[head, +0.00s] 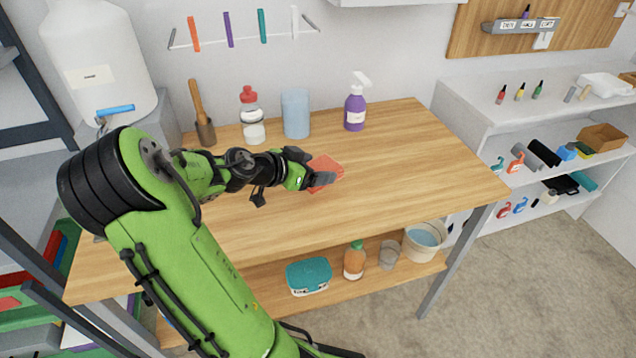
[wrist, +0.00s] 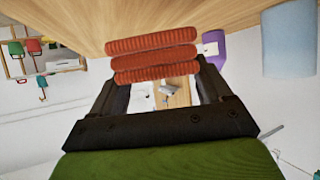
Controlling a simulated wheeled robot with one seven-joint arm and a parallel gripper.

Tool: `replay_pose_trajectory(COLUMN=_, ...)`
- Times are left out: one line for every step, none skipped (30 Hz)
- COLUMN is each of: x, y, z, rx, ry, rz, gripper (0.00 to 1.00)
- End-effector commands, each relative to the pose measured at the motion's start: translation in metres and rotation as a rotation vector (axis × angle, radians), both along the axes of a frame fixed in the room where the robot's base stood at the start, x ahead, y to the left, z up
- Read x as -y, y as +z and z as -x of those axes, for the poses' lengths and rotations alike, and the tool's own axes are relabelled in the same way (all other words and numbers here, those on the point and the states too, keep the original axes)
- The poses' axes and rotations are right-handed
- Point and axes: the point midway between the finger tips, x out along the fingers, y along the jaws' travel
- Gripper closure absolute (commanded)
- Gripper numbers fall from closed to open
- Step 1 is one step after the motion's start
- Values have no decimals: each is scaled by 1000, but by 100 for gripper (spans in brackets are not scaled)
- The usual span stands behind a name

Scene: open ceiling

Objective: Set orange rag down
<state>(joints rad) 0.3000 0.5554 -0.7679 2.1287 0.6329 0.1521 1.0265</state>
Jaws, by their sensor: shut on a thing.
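The orange rag (head: 327,168) is in my gripper (head: 312,180), over the middle of the wooden table (head: 400,170) in the head view. In the wrist view the rag (wrist: 152,54) shows as folded, ribbed orange-red layers between the fingertips of my gripper (wrist: 155,78). The gripper is shut on it. In the head view the rag looks close to the tabletop, but I cannot tell whether it touches the wood. My gripper hides part of the rag.
The table's right side is clear. The lower shelf holds a teal box (head: 309,275), an orange bottle (head: 354,261) and a bucket (head: 424,240).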

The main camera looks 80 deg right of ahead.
Motion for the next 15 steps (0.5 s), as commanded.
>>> replay_pose_trajectory(x=0, y=-9, z=0, rx=-2, ry=0, rz=0, gripper=52)
replay_pose_trajectory(x=0, y=-12, z=0, rx=-1, ry=-1, rz=1, gripper=52)
replay_pose_trajectory(x=0, y=-17, z=0, rx=-1, ry=-1, rz=1, gripper=52)
replay_pose_trajectory(x=0, y=-21, z=0, rx=-2, ry=0, rz=0, gripper=52)
replay_pose_trajectory(x=0, y=-26, z=1, rx=-2, ry=0, rz=1, gripper=52)
replay_pose_trajectory(x=0, y=-34, z=1, rx=-3, ry=-1, rz=0, gripper=52)
replay_pose_trajectory(x=0, y=-40, z=1, rx=-3, ry=-2, rz=-1, gripper=52)
replay_pose_trajectory(x=0, y=-45, z=1, rx=-2, ry=-1, rz=0, gripper=52)
replay_pose_trajectory(x=0, y=-49, z=0, rx=-1, ry=-1, rz=1, gripper=52)
replay_pose_trajectory(x=0, y=-49, z=0, rx=0, ry=0, rz=1, gripper=52)
replay_pose_trajectory(x=0, y=-49, z=0, rx=1, ry=0, rz=2, gripper=52)
replay_pose_trajectory(x=0, y=-47, z=0, rx=2, ry=-1, rz=3, gripper=52)
replay_pose_trajectory(x=0, y=-47, z=0, rx=2, ry=-1, rz=3, gripper=52)
replay_pose_trajectory(x=0, y=-47, z=0, rx=1, ry=0, rz=2, gripper=52)
replay_pose_trajectory(x=0, y=-47, z=0, rx=1, ry=0, rz=2, gripper=52)
